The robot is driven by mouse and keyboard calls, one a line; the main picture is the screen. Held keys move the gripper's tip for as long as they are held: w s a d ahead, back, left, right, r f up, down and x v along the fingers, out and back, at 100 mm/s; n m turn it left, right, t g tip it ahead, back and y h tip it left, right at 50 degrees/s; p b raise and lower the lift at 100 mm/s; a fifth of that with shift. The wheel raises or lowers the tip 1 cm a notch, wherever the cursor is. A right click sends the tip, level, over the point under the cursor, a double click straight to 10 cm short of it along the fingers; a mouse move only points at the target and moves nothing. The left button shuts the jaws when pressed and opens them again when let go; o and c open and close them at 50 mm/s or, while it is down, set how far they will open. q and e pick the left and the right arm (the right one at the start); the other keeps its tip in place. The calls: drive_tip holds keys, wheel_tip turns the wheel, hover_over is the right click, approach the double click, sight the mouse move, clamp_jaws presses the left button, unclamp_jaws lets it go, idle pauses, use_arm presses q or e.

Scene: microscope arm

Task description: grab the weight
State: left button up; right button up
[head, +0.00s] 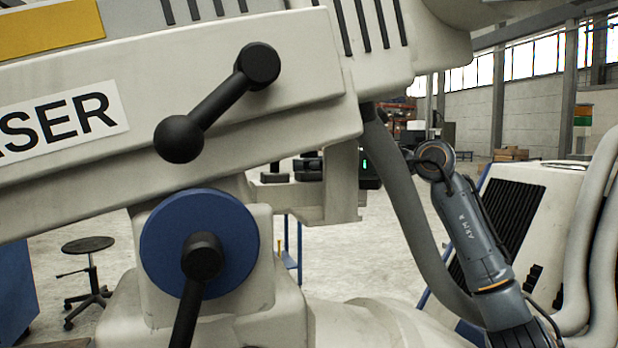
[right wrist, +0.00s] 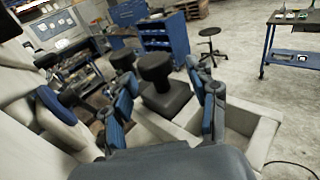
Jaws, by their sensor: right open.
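The weight (right wrist: 166,98) is a black block with a round knob on top. In the right wrist view it stands upright on the pale machine, by a recessed tray (right wrist: 268,130). My right gripper (right wrist: 165,82) is open, its blue-padded fingers on either side of the weight. I cannot tell whether they touch it. In the head view my right arm (head: 468,230) reaches behind the machine, and its gripper is mostly hidden by a pale bracket. Small dark shapes (head: 275,176) show in the gap there, too small to tell apart. My left gripper is not in view.
The large pale machine arm (head: 280,75) with black handles and a blue disc (head: 165,245) fills the head view's left. A grey hose (head: 410,215) hangs close to my right arm. Another dark knob (right wrist: 123,60) stands left of the weight. A stool (right wrist: 208,42) stands on open floor.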

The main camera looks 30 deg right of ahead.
drive_tip(key=shift+w+a, duration=0.35)
drive_tip(key=shift+w, duration=0.25)
drive_tip(key=shift+s, duration=0.15)
drive_tip(key=shift+d, duration=0.1)
drive_tip(key=shift+c, duration=1.4)
clamp_jaws()
drive_tip(key=shift+r, duration=0.1)
